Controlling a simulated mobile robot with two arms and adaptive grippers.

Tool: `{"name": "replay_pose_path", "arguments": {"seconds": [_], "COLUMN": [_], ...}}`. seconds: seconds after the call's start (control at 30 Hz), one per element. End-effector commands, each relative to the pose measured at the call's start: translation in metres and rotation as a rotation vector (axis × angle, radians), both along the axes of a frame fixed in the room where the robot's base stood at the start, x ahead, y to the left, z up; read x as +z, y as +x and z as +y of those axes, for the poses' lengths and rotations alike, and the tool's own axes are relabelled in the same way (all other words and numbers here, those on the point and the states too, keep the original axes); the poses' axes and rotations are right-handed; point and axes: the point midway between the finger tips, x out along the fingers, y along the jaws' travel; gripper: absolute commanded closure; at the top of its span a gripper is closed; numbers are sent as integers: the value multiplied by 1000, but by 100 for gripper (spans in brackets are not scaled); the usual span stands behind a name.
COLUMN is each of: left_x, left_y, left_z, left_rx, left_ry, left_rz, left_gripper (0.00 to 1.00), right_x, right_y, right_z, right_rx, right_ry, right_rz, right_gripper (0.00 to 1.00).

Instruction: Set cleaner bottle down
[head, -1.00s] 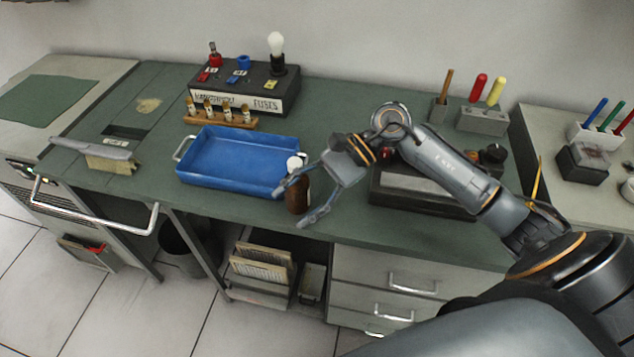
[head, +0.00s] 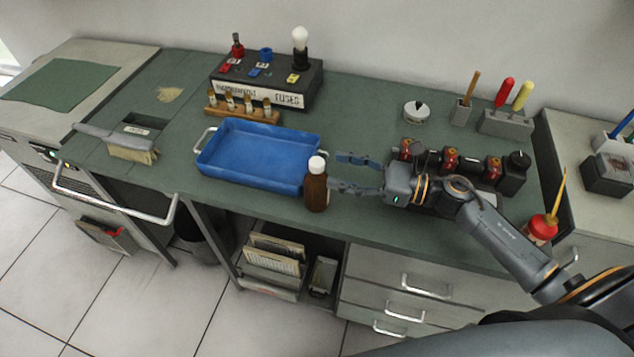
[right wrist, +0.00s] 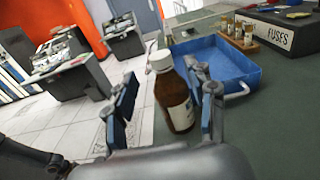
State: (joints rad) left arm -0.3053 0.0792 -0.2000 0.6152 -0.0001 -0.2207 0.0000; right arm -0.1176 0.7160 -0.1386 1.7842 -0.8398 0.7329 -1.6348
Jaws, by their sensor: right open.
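The cleaner bottle (head: 316,187) is brown with a white cap. It stands upright on the green bench top, close to the front edge and by the right end of the blue tray. It also shows in the right wrist view (right wrist: 175,98), with a pale label, beyond and between the spread fingers. My right gripper (head: 358,173) is open and empty, just right of the bottle in the head view. In the right wrist view its two fingers (right wrist: 165,108) stand apart. My left gripper is not in view.
The blue tray (head: 255,172) lies left of the bottle. Behind it are a vial rack (head: 240,113) and a black fuse box (head: 270,82). A dark device with red parts (head: 452,160) sits right, beside my arm.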

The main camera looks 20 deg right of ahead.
Motion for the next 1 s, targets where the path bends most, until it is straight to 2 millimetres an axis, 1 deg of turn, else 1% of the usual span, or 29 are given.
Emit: {"name": "replay_pose_path", "arguments": {"seconds": [0.17, 0.37, 0.53, 0.77, 0.8, 0.97, 1.0], "left_x": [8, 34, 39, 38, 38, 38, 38], "left_y": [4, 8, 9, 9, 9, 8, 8], "left_z": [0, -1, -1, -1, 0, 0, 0], "left_rx": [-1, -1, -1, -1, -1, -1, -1], "left_ry": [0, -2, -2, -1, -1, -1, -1], "left_rz": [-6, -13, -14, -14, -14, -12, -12], "left_gripper": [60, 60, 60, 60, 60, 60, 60], "right_x": [3, 10, 5, 2, 2, 2, 2], "right_y": [7, 24, 34, 35, 35, 35, 35], "right_z": [10, 32, 47, 48, 48, 48, 48], "right_rx": [0, 1, 1, 1, 1, 1, 1], "right_ry": [0, 2, -1, -3, -3, -2, -2], "right_rz": [-1, -1, -1, -1, -1, -1, -1], "right_gripper": [45, 45, 45, 45, 47, 79, 87]}}
